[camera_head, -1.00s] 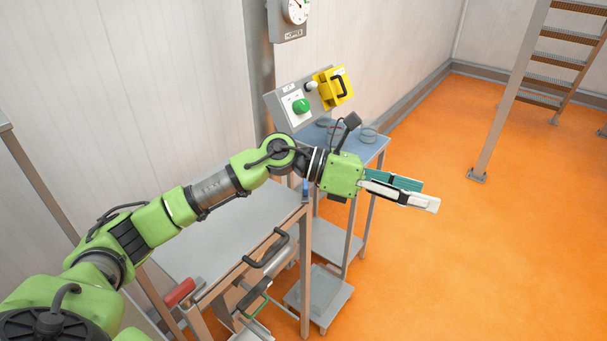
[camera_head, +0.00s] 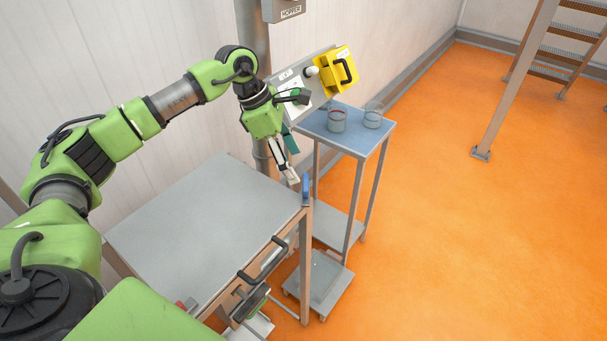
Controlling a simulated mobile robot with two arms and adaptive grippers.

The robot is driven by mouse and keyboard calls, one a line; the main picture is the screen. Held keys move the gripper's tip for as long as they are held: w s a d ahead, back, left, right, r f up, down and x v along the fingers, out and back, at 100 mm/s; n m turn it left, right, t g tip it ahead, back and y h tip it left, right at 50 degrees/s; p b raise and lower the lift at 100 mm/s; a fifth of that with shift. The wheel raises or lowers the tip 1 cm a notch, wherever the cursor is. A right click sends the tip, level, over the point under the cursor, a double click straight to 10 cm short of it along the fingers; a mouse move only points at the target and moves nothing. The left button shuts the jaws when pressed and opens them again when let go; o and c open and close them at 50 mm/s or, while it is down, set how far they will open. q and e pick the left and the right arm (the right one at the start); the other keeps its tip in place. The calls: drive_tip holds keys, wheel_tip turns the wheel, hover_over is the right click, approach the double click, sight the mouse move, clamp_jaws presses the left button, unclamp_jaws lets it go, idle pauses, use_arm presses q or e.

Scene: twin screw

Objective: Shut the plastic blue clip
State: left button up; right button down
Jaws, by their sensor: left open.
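The blue clip (camera_head: 306,189) stands upright at the right corner of the grey table (camera_head: 200,222). It is small, and I cannot tell whether it is open or shut. My left gripper (camera_head: 292,180) points down just left of and above the clip, with its pale fingertips near the clip's top. It is open and holds nothing that I can see. Whether it touches the clip is not clear. My right gripper is not in view.
A blue-topped trolley (camera_head: 355,143) with two glass containers (camera_head: 337,120) stands behind the clip. Black handles (camera_head: 264,262) are on the table's front.

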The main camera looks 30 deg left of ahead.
sight(304, 182)
use_arm(q)
drive_tip(key=p+x, duration=0.1)
drive_tip(key=x, duration=0.2)
drive_tip(key=shift+w+f, duration=0.25)
drive_tip(key=shift+f, duration=0.1)
drive_tip(key=shift+p+x, duration=0.3)
drive_tip(key=shift+x, duration=0.85)
drive_tip(key=shift+d+f, duration=0.25)
drive_tip(key=shift+f, duration=0.05)
drive_tip(key=shift+w+f, duration=0.1)
drive_tip(key=shift+f, duration=0.2)
drive_tip(key=c, duration=1)
drive_tip(key=shift+c, duration=0.5)
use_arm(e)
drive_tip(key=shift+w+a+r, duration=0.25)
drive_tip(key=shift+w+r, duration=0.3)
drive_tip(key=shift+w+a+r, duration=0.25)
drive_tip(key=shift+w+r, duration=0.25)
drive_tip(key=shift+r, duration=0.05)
